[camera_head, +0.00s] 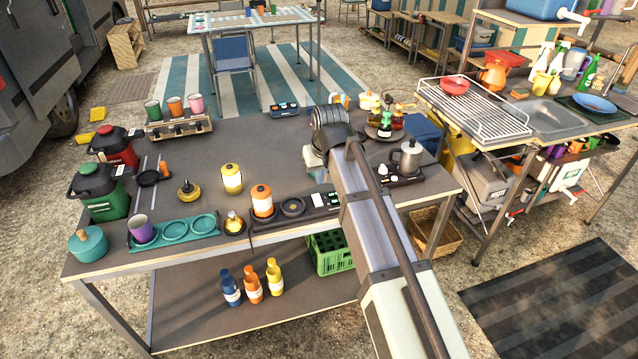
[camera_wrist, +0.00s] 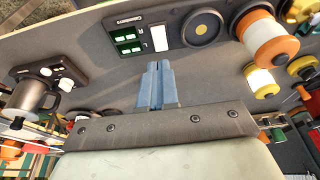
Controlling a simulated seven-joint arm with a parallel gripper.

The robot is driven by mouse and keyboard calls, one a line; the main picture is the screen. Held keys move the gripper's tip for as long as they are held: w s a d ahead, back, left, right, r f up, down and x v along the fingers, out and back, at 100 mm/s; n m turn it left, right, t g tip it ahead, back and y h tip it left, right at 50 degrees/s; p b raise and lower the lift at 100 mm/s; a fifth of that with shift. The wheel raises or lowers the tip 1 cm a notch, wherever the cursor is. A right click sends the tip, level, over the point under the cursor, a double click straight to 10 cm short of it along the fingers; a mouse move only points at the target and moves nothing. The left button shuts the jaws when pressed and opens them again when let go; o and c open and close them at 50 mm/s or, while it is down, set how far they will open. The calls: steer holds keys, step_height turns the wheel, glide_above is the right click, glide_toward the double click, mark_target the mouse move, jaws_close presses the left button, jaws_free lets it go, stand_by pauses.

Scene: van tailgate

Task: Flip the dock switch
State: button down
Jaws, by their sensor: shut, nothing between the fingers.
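The dock (camera_wrist: 184,28) is a dark strip at the top of the wrist view, with green-lit windows (camera_wrist: 127,38), a pale upright switch tab (camera_wrist: 159,38) and a round empty pad (camera_wrist: 202,27). In the head view the dock (camera_head: 322,200) lies along the table's front edge, where its switch is too small to make out. My gripper (camera_wrist: 157,68) is shut and empty. Its blue-grey fingertips point at the switch tab from just below it in the wrist view. I cannot tell whether they touch it.
An orange-and-white lantern (camera_head: 262,203) sits on the dock's left end. A metal pot (camera_head: 407,158) on a dark base with white buttons stands to the right. A yellow lantern (camera_head: 231,179) and teal tray (camera_head: 173,232) are to the left. The table middle is clear.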

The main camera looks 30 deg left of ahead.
steer(key=shift+s+d+v, duration=0.15)
steer(key=shift+v, duration=1)
steer(key=shift+s+d+v, duration=0.1)
steer(key=shift+v, duration=1.1)
steer(key=shift+f, duration=0.1)
steer(key=s+d+f+m+g+h, duration=0.1)
steer(key=s+d+f, duration=0.1)
steer(key=d+f, duration=0.85)
steer(key=s+d+f+m, duration=0.15)
steer(key=d+f, duration=0.45)
steer(key=f, duration=0.9)
steer(key=s+d+f+m+g+h, duration=0.1)
steer(key=s+d+f, duration=0.2)
steer(key=d+f, duration=0.75)
steer(key=s+d+f+m+g, duration=0.2)
steer(key=s+d+f+g, duration=0.1)
steer(key=s+d+f, duration=0.8)
steer(key=s+d+f+m+g, duration=0.3)
steer(key=s+d+f, duration=0.8)
steer(key=s, duration=0.4)
steer(key=shift+s+g, duration=0.4)
steer(key=shift+g, duration=0.1)
steer(key=shift+f+m, duration=0.1)
steer(key=shift+m, duration=0.15)
